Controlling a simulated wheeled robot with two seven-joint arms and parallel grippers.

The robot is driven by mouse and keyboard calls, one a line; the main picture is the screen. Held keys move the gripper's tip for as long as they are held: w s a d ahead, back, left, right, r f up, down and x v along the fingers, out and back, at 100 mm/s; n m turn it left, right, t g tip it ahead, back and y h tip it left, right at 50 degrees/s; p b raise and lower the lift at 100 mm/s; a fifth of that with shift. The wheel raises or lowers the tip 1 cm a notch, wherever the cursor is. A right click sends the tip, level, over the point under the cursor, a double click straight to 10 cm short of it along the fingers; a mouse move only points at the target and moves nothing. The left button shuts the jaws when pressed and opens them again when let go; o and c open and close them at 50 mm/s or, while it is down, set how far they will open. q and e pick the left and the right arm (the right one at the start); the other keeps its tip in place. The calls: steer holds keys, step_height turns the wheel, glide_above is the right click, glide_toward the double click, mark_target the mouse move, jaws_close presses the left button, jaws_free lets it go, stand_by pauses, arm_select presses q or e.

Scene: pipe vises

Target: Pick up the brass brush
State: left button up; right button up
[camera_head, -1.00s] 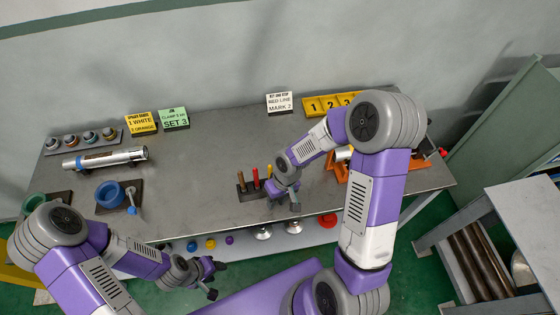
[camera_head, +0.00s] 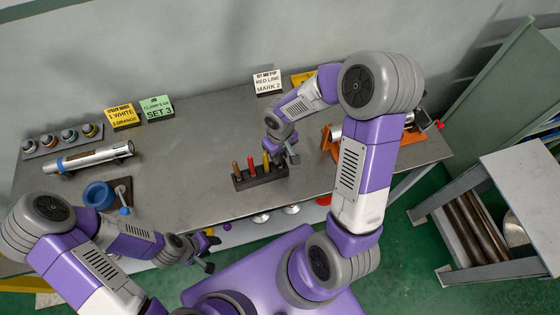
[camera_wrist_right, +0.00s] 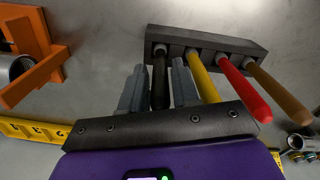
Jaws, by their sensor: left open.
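A dark tool block (camera_head: 248,183) stands near the front edge of the workbench and holds brown (camera_head: 236,168), red (camera_head: 251,164) and yellow (camera_head: 266,160) handles. In the right wrist view, the block (camera_wrist_right: 215,43) also holds a black handle (camera_wrist_right: 160,82) at its left end. No bristles show, so I cannot tell which tool is the brass brush. My right gripper (camera_head: 292,155) is over the block's right end. In the wrist view, its fingers (camera_wrist_right: 158,88) stand open on both sides of the black handle, with small gaps. My left gripper (camera_head: 211,252) is open and empty, in front of the bench.
An orange vise (camera_head: 330,143) stands right of the block. A silver pipe (camera_head: 95,158) and a blue ring-shaped part (camera_head: 98,194) are at left. Sign cards (camera_head: 157,108) stand along the back. The bench middle is clear.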

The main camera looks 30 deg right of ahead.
steer(key=shift+s+f, duration=0.1)
steer(key=shift+f, duration=0.15)
jaws_close()
